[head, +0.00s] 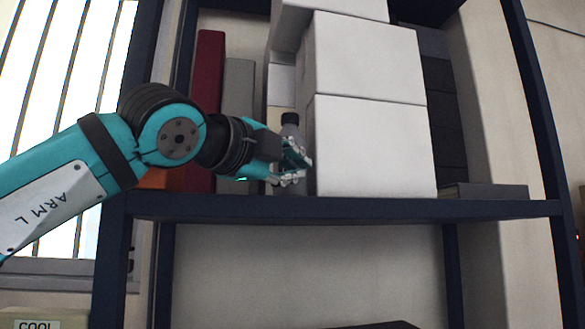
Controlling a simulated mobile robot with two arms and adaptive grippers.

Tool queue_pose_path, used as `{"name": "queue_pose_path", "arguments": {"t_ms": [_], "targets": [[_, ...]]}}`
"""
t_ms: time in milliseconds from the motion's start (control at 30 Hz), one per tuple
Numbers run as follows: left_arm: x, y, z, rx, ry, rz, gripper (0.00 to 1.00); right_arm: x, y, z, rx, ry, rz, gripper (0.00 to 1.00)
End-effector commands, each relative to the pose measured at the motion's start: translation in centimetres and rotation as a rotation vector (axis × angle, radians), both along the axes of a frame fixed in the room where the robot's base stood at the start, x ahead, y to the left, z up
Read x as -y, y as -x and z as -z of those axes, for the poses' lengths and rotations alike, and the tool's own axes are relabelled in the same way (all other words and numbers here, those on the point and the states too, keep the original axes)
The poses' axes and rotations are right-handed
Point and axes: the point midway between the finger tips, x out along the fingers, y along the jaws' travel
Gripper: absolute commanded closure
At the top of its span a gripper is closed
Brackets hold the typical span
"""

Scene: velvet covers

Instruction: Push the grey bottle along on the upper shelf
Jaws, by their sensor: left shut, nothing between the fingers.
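The grey bottle (291,123) stands upright on the upper shelf (340,208), just left of the stacked white boxes. Its dark cap and shoulder show; most of its body is hidden behind my left gripper. My left gripper (303,167) reaches in from the left, shut and empty, with its fingertips in front of the bottle near the lower white box. I cannot tell whether the fingers touch the bottle. My right gripper is not in view.
White boxes (375,148) are stacked close to the bottle's right. A red binder (207,75) and a grey binder (238,90) stand behind my left arm. A flat grey book (490,191) lies at the right end. Dark posts (540,100) frame the shelf.

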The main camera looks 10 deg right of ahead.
Motion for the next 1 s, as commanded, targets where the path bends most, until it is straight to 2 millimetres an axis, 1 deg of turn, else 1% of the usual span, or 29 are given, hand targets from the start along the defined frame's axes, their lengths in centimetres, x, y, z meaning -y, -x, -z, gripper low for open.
{"name": "queue_pose_path", "arguments": {"t_ms": [33,167,200,300,433,500,600,1000], "targets": [[0.1,-0.6,0.4,-0.004,0.003,-0.001,1.0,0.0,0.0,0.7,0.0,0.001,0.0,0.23],[0.2,-2.9,0.6,-0.01,0.004,0.0,1.0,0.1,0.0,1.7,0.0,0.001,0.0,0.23],[0.2,-4.0,0.5,-0.011,0.003,-0.001,1.0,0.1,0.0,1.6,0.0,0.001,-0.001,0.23],[0.3,-6.7,-0.2,-0.013,0.001,0.001,1.0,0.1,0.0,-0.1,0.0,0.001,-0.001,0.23],[0.3,-9.2,-0.2,-0.008,0.0,0.001,1.0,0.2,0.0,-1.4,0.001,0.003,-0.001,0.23],[0.4,-9.8,0.0,-0.006,-0.001,0.002,1.0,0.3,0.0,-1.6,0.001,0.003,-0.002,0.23],[0.3,-10.2,0.2,-0.004,0.0,0.001,1.0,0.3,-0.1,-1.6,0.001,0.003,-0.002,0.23],[0.3,-10.2,0.2,-0.004,-0.001,0.0,1.0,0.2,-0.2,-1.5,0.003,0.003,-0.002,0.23]]}}
